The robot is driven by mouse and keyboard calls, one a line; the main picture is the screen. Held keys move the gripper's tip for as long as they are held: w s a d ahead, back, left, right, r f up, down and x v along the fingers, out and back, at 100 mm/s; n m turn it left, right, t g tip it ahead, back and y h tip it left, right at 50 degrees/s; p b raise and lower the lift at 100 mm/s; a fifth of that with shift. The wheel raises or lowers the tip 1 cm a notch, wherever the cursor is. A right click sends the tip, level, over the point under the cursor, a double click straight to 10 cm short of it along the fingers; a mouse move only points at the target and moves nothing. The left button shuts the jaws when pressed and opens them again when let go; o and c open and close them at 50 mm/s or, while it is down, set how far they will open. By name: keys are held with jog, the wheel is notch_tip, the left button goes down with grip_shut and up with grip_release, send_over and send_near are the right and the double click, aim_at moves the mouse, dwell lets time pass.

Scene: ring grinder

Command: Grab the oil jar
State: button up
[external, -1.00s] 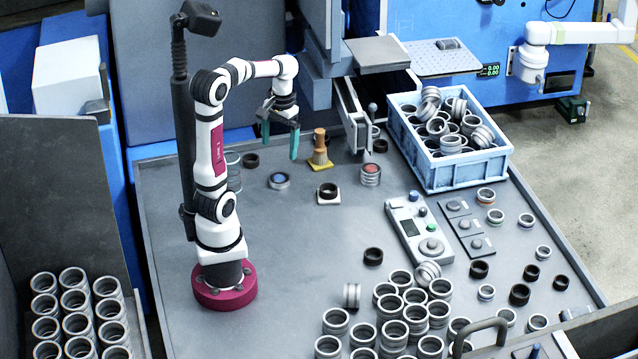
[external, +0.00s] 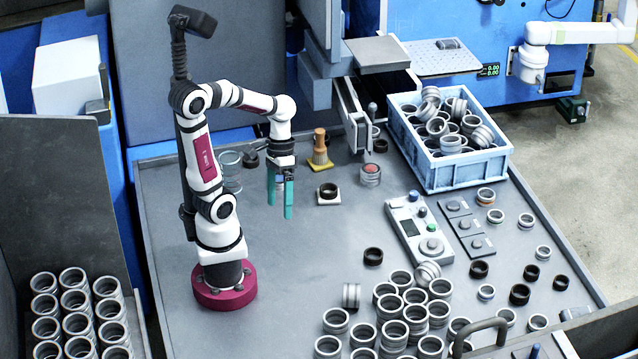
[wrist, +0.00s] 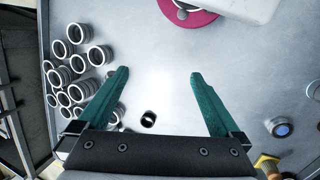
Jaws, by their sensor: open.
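A clear, glass-like jar (external: 229,168) stands upright left of my gripper near the table's back left; it may be the oil jar, but no label can be read. Part of it shows at the right edge of the wrist view (wrist: 313,91). A small round pot with a blue centre (wrist: 281,128) is at the lower right of the wrist view, outside my fingers; in the external view my gripper mostly hides it. My gripper (external: 279,209) points down with its green fingers open. Nothing is held between the fingertips (wrist: 160,73).
A brush on a yellow base (external: 320,160) and a dark ring on a white pad (external: 328,192) are right of my gripper. A red-centred pot (external: 371,173), a blue crate of rings (external: 480,177) and a control box (external: 410,225) stand further right. Many rings crowd the front.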

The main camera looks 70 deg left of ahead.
jog(key=w+a+f+n+t+h, duration=0.1)
jog(key=w+a+n+t+h, duration=0.3)
jog(key=w+a+n+t, duration=0.45)
jog(key=n+t+y, duration=0.6)
jog(key=n+y, duration=0.3)
jog(key=n, duration=1.3)
send_over(237, 163)
jog(key=d, duration=0.4)
notch_tip(237, 163, down, 6)
jog(key=s+a+f+n+g+y, duration=0.1)
jog(key=s+f+n+y, duration=0.1)
jog(key=s+n, duration=0.3)
jog(key=s+f+n+g+y, duration=0.1)
jog(key=s+f+n+y, duration=0.2)
jog(key=s, duration=0.4)
jog(key=shift+n+t, duration=0.25)
jog(key=shift+n, duration=0.2)
jog(key=x, duration=0.8)
jog(key=shift+w+a, duration=0.2)
jog(key=shift+w, duration=0.05)
jog(key=x, duration=0.4)
jog(key=r+x, duration=0.1)
jog(key=x, duration=0.1)
jog(key=shift+w+d+f, duration=0.1)
jog(key=shift+w+d, duration=0.05)
jog(key=shift+w, duration=0.3)
jog(key=c, duration=1.4)
